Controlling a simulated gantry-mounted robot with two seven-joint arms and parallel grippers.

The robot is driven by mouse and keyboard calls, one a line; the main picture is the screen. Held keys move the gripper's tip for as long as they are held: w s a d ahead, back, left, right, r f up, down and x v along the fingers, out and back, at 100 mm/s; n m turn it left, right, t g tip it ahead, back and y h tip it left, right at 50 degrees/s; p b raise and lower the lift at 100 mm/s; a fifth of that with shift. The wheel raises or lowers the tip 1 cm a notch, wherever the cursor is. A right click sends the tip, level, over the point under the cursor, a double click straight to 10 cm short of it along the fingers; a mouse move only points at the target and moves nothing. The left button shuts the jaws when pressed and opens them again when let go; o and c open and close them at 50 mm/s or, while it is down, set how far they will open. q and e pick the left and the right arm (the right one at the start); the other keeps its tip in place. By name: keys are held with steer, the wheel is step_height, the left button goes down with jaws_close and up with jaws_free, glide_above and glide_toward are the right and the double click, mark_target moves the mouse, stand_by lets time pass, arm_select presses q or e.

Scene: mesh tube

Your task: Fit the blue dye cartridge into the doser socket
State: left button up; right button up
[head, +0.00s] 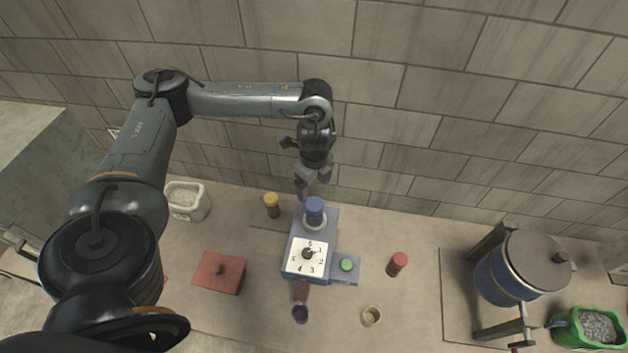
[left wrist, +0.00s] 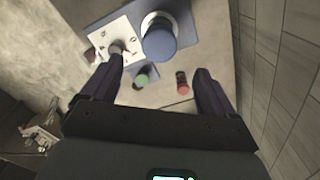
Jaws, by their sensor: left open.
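The blue dye cartridge (head: 315,207) stands upright at the pale ring-shaped socket (head: 316,224) at the back of the doser (head: 328,237). In the left wrist view the cartridge (left wrist: 159,42) shows from above with the white ring around it. I cannot tell how deep it sits. My left gripper (head: 308,190) is open and empty, just above and behind the cartridge. In the left wrist view its fingers (left wrist: 160,72) are spread wide, and the cartridge lies beyond the tips, apart from both. My right gripper is not in view.
The doser has a numbered dial (head: 305,257) and a green button (head: 347,264). A yellow cartridge (head: 271,205), a red cartridge (head: 398,262), a red lidded box (head: 219,272) and a small cup (head: 371,316) stand around it. A blue drum (head: 497,277) is at right. The wall rises close behind.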

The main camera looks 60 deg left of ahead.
arm_select(q)
steer(key=shift+r, duration=0.25)
steer(key=w+d+f+m+t+h, duration=0.1)
steer(key=w+d+f+m, duration=0.1)
steer(key=d, duration=0.7)
steer(key=w+d+f+m+t+h, duration=0.1)
steer(key=d+f+t, duration=0.1)
steer(key=d, duration=0.7)
steer(key=w+d+f+m+t+h, duration=0.1)
steer(key=w+d+f+m+h, duration=0.1)
steer(key=d, duration=0.6)
steer(key=s+d+r+n+t+h, duration=0.1)
steer(key=d+r+n+t, duration=0.15)
steer(key=d, duration=0.45)
steer(key=s+d+r+n+t+h, duration=0.1)
steer(key=d+r+n+t, duration=0.15)
steer(key=d, duration=0.45)
steer(key=s+a+f+n+g+y, duration=0.2)
steer(key=s+a+f+n+y, duration=0.1)
steer(key=s+a+n, duration=0.3)
steer(key=s+a+f+n+g+y, duration=0.2)
steer(key=s+a+f+n+g, duration=0.1)
steer(key=s+a+n, duration=0.3)
steer(key=s+a, duration=0.2)
steer(key=a, duration=0.2)
steer(key=shift+a+y, duration=0.15)
steer(key=shift+y, duration=0.25)
